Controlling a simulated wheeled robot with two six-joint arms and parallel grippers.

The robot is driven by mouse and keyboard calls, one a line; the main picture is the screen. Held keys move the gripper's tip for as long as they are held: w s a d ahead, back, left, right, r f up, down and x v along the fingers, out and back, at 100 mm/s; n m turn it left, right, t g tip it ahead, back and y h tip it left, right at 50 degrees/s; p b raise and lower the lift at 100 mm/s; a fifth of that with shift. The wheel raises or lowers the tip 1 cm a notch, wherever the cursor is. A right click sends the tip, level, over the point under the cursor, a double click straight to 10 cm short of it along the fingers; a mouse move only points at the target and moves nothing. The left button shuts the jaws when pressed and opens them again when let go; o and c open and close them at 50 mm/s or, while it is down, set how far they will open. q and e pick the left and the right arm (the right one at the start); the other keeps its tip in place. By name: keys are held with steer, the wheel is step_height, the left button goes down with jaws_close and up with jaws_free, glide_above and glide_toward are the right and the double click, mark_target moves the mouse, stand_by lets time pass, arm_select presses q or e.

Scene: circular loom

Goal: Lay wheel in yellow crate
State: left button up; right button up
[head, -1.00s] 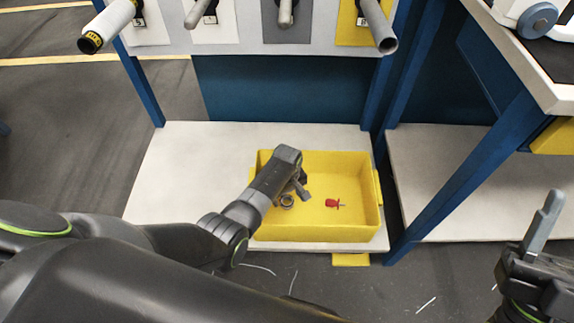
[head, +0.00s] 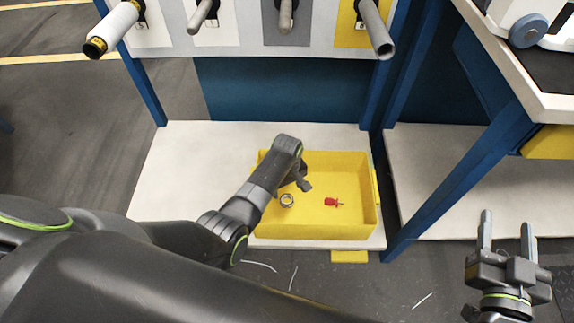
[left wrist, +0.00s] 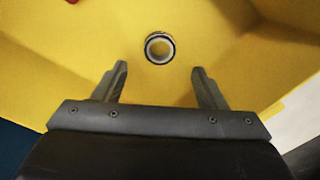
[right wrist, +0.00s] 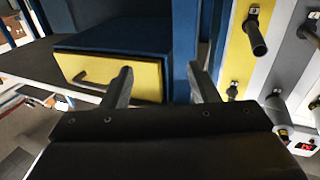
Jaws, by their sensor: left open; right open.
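The wheel, a small dark ring with a pale inner band (head: 287,200), lies on the floor of the yellow crate (head: 320,232). In the left wrist view the wheel (left wrist: 160,48) sits just beyond the open fingertips of my left gripper (left wrist: 160,78), apart from them. In the head view my left gripper (head: 303,184) is over the crate's left part, its fingers partly hidden by my arm. My right gripper (head: 506,232) is open and empty at the lower right, away from the crate; its fingers also show in the right wrist view (right wrist: 160,82).
A red item (head: 331,202) lies in the crate, right of the wheel. The crate stands on a low white shelf (head: 180,165) between blue posts. Pegs, one with a white spool (head: 112,25), stick out above. A white bench (head: 545,95) is at the right.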

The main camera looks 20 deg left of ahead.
arm_select(q)
step_height(320, 180, up, 10)
steer(key=p, duration=0.4)
steer(key=shift+r+p, duration=0.2)
steer(key=shift+p, duration=0.2)
arm_select(e)
steer(key=s+a+f+g+y, duration=0.2)
steer(key=s+a+f+g, duration=0.1)
steer(key=s+f+g, duration=1.1)
steer(key=shift+s+f+m+y, duration=0.25)
steer(key=shift+f+m+y, duration=0.15)
steer(key=shift+f, duration=1.8)
